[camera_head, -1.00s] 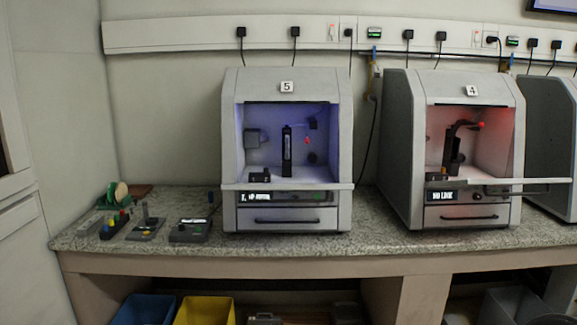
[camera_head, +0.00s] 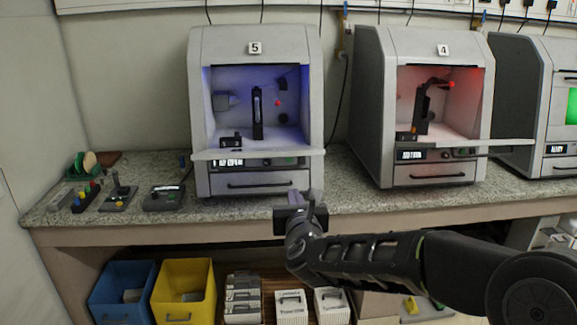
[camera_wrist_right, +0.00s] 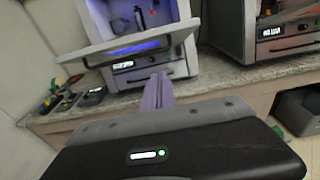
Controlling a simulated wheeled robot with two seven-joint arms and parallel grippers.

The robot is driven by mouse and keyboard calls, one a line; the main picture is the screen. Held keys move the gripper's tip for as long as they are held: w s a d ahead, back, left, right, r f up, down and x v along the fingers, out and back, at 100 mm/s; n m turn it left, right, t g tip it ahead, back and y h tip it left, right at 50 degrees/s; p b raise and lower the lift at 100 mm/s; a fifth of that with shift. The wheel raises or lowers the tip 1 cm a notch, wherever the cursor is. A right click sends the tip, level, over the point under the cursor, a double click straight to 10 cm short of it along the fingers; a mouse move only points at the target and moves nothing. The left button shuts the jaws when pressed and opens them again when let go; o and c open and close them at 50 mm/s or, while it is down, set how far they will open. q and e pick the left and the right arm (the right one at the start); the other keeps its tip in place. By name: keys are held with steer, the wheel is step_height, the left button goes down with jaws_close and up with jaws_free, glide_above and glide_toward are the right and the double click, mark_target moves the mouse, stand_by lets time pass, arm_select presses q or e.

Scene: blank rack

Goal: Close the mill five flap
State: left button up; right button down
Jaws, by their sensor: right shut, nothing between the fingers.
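Mill five (camera_head: 254,110) is a grey cabinet marked 5 on the left of the counter. Its front is open onto a blue-lit inside. Its flap (camera_head: 258,154) is lowered and sticks out flat below the opening; it also shows in the right wrist view (camera_wrist_right: 135,43). My right gripper (camera_head: 308,198) is shut and empty, in front of and below the right end of the flap, apart from it. In the right wrist view its closed fingers (camera_wrist_right: 158,92) point toward the mill's drawer front. My left gripper is not in view.
Mill four (camera_head: 437,90), red-lit with its flap also lowered, stands to the right. Small control boxes (camera_head: 164,198) lie on the counter (camera_head: 350,204) at left. Blue (camera_head: 122,290) and yellow (camera_head: 184,290) bins stand below the counter.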

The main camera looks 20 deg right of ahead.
steer(key=shift+w, duration=0.1)
steer(key=w+d+r+p, duration=0.2)
steer(key=w+p, duration=0.2)
steer(key=w, duration=0.6)
steer(key=shift+w+d+r+p, duration=0.35)
steer(key=shift+w+d+p, duration=0.05)
